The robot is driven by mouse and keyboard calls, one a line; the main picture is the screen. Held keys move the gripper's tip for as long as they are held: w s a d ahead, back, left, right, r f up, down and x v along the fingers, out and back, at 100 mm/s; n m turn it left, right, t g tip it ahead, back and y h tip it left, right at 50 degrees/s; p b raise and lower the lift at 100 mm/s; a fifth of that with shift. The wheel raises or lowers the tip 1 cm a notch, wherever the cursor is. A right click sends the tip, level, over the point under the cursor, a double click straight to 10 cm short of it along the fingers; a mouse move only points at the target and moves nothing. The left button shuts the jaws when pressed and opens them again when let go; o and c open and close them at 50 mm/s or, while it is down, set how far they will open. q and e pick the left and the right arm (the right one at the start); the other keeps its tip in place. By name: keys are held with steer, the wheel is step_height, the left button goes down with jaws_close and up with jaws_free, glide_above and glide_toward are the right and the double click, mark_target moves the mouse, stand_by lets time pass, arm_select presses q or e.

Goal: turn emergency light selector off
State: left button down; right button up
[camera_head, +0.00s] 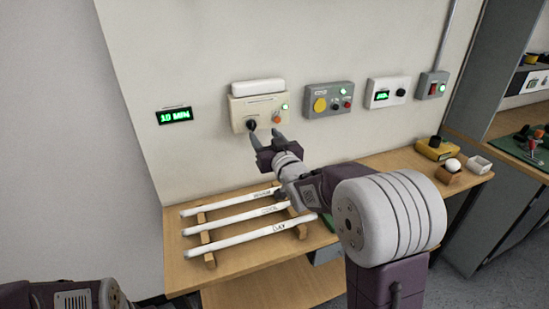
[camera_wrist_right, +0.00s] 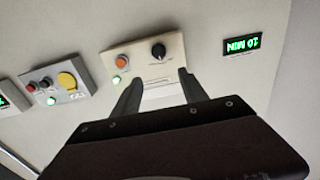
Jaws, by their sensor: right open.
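The emergency light unit is a beige box (camera_head: 259,110) on the wall with a white lamp (camera_head: 257,87) above it. Its black selector knob (camera_head: 251,125) is at the lower left of the box, left of an orange button (camera_head: 276,118) and a lit green lamp. My right gripper (camera_head: 265,137) is open, with its fingertips just below and in front of the box. In the right wrist view the knob (camera_wrist_right: 158,50) shows ahead of the open fingers (camera_wrist_right: 160,78), apparently clear of them. The knob's exact setting is too small to read. My left gripper is out of view.
A green-lit timer display (camera_head: 175,116) is on the wall to the left. A grey box with a yellow button (camera_head: 320,104) and other control boxes are to the right. Below, white tubes (camera_head: 240,215) lie on wooden racks on the table.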

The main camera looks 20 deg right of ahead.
mark_target(253, 128)
steer(key=w, duration=0.3)
steer(key=w+f+p, duration=0.1)
steer(key=w, duration=0.2)
steer(key=w+f, duration=0.1)
steer(key=w, duration=0.2)
steer(key=shift+a+p, duration=0.3)
steer(key=shift+a, duration=0.1)
steer(key=shift+w, duration=0.2)
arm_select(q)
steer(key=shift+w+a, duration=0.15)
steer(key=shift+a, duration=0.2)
arm_select(e)
steer(key=shift+d, duration=0.1)
steer(key=shift+f, duration=0.1)
jaws_close()
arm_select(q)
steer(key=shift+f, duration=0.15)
